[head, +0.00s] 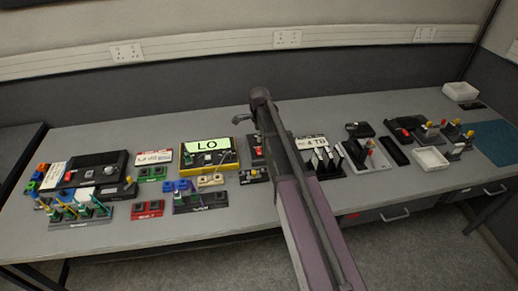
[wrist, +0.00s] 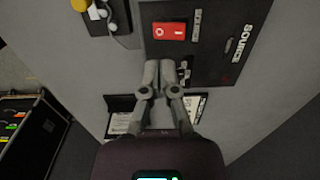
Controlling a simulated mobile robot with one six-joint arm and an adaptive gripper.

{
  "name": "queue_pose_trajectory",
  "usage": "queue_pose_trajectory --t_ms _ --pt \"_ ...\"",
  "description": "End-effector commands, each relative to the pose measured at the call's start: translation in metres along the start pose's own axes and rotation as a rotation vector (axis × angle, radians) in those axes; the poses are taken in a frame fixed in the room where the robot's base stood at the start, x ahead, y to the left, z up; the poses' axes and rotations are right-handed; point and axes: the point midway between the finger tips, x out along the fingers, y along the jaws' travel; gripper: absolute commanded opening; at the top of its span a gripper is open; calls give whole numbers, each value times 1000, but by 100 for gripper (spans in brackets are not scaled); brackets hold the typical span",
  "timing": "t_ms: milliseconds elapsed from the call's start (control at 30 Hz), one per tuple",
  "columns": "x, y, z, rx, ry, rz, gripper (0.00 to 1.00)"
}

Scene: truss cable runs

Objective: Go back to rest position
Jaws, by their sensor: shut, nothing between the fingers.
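My gripper (wrist: 158,72) is in the wrist view, with its two grey fingertips together and nothing between them. It is over the grey table top, at the edge of a black panel marked SOURCE (wrist: 225,60) that carries a red switch (wrist: 169,31). I cannot tell whether the fingertips touch the panel. In the head view my arm reaches from the bottom up across the middle of the table and hides part of what lies behind it. The fingers cannot be made out clearly there.
The long grey table (head: 330,225) carries several devices. A yellow-edged box with an LO display (head: 207,145) stands left of my arm. Coloured blocks and cable holders lie further left. Black devices and a white tray (head: 431,159) are on the right. A wall with sockets runs behind.

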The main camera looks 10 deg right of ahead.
Motion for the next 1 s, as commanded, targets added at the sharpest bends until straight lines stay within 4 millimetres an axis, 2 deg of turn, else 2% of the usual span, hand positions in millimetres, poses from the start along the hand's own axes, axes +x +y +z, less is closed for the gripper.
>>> queue_pose_trajectory --t_ms 667,867,1000 --pt "-1 4 0 -19 0 0 0" --pt "-1 27 -1 -140 0 0 0" --pt "-1 55 -2 -299 0 0 0"
